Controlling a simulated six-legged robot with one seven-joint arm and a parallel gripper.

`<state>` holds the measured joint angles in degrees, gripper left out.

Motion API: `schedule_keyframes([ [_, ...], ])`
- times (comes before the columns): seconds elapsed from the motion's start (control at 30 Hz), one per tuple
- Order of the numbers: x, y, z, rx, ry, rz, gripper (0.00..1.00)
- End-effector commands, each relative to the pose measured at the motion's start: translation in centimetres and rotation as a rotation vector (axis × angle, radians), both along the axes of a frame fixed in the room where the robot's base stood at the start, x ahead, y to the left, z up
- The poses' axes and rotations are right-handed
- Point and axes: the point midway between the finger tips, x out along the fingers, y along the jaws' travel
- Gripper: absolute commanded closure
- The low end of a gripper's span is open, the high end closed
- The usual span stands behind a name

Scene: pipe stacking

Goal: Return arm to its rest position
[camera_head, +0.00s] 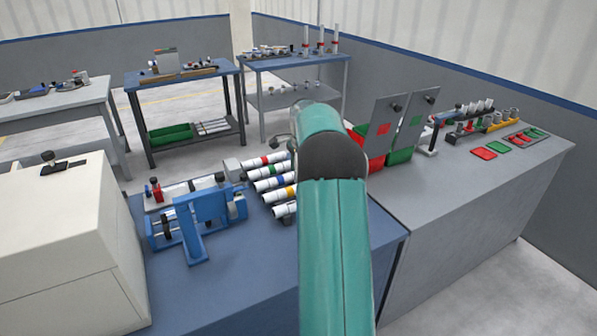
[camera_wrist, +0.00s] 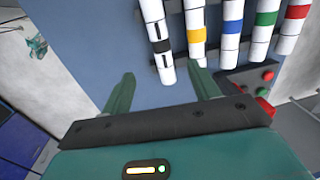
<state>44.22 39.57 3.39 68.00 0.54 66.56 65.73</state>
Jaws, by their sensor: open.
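My gripper (camera_wrist: 165,92) shows in the wrist view with its two green fingers spread apart and nothing between them. It is over the blue bench top, just short of a row of white pipes. The nearest are a black-banded pipe (camera_wrist: 158,40) and a yellow-banded pipe (camera_wrist: 196,30). Blue-, green- and red-banded pipes lie to their right. In the head view my teal arm (camera_head: 335,240) reaches forward over the bench and hides the gripper. The banded pipes (camera_head: 270,184) lie on the blue bench (camera_head: 245,270) to the left of the arm, their right ends partly hidden.
A blue vise-like fixture (camera_head: 195,222) and a cream machine (camera_head: 65,245) stand left of the arm. Two grey panels (camera_head: 385,125) with red and green bins stand on the grey bench (camera_head: 470,200) to the right. Tables stand farther back, with open floor around them.

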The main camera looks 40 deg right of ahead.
Motion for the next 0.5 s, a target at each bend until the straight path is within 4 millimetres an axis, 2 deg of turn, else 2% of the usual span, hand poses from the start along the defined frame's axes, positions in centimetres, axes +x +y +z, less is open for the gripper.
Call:
schedule_keyframes([
  [0.33, 0.1, 0.2, 0.2, -0.002, -0.001, 0.007, 0.39],
  [0.43, 0.3, 1.7, 1.4, -0.014, -0.007, 0.052, 0.39],
  [0.5, 0.6, 3.9, 3.0, -0.031, -0.013, 0.117, 0.39],
])
